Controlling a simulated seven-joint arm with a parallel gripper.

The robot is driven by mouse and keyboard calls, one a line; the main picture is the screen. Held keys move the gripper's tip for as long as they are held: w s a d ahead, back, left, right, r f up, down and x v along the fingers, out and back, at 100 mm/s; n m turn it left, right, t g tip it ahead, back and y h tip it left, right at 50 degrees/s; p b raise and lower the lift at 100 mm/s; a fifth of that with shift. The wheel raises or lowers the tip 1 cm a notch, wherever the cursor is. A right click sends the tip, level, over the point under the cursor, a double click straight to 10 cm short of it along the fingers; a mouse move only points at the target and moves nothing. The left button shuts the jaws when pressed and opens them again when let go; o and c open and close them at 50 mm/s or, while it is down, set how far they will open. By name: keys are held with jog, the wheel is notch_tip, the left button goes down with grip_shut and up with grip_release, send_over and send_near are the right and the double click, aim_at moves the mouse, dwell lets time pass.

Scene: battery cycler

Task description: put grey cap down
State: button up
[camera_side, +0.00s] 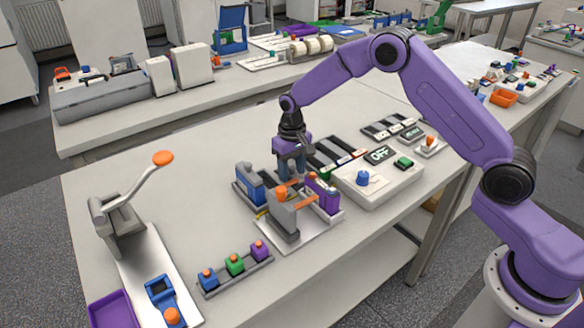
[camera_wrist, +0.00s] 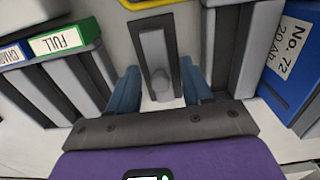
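In the wrist view, a grey piece with a round knob (camera_wrist: 161,84), apparently the grey cap, lies between my fingers on a narrow grey plate (camera_wrist: 155,52). My gripper (camera_wrist: 160,90) has its two blue fingers apart, with a visible gap on each side of the knob. In the side view, my gripper (camera_side: 291,168) points down, low over the bench behind the grey and orange clamp fixture (camera_side: 283,217). The fingertips and the grey cap are hidden there. I cannot tell the height of the fingers over the plate.
A blue cell marked No. 72 (camera_wrist: 296,58) stands close on the right in the wrist view. In the side view, a purple block (camera_side: 322,194) and a white box with a blue knob (camera_side: 376,182) are nearby.

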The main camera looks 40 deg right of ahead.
aim_at(292, 167)
notch_tip(292, 167, up, 12)
jog(key=s+a+r+n, duration=0.2)
jog(key=s, duration=0.3)
jog(key=s+a+r+n, duration=0.2)
jog(key=s, duration=0.4)
jog(key=s+d+n, duration=0.4)
jog(key=s, duration=1.1)
jog(key=s+d+n, duration=0.4)
jog(key=s, duration=1)
jog(key=shift+s+f+n, duration=0.25)
jog(key=shift+s+n, duration=0.05)
jog(key=shift+s, duration=0.05)
